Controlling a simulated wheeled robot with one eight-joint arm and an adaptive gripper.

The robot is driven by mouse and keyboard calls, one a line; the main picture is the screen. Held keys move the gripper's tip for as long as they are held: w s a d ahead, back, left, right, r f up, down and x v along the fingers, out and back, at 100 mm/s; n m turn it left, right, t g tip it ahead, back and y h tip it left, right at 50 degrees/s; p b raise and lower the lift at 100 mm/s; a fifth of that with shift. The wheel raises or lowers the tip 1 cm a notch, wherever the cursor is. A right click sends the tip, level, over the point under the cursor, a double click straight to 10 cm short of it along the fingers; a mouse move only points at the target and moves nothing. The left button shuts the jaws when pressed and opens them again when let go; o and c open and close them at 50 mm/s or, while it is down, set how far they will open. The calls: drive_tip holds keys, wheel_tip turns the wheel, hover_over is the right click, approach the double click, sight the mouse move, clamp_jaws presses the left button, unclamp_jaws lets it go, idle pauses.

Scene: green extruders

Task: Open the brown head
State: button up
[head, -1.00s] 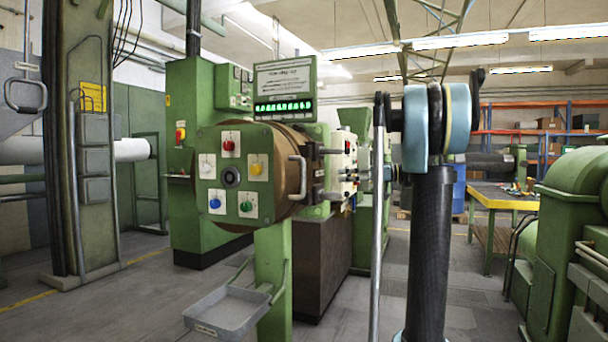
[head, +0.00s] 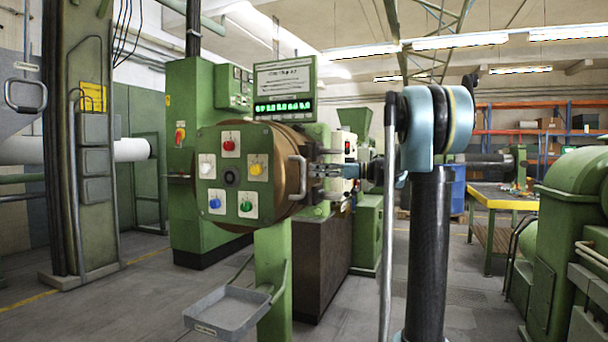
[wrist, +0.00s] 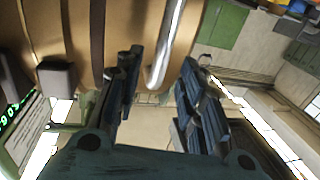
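The brown head (head: 289,160) is a round copper-brown drum behind a green front panel (head: 230,172) with coloured buttons. A silver bar handle (head: 302,178) is on its right side. In the wrist view, the brown drum (wrist: 125,30) fills the upper left, and the handle (wrist: 168,45) comes down in front of it. My gripper (head: 322,170) is just right of the handle. In the wrist view, my gripper (wrist: 160,88) is open, its two dark fingers apart with the handle's bent end between them. I cannot tell whether they touch it.
A green screen box (head: 284,90) stands above the head. A grey tray (head: 228,312) juts out low in front. Green machinery (head: 572,230) stands at right, with a yellow-edged table (head: 500,198) behind. The grey floor between is clear.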

hover_over(303, 190)
drive_tip(key=w, duration=0.1)
idle(0.4)
clamp_jaws()
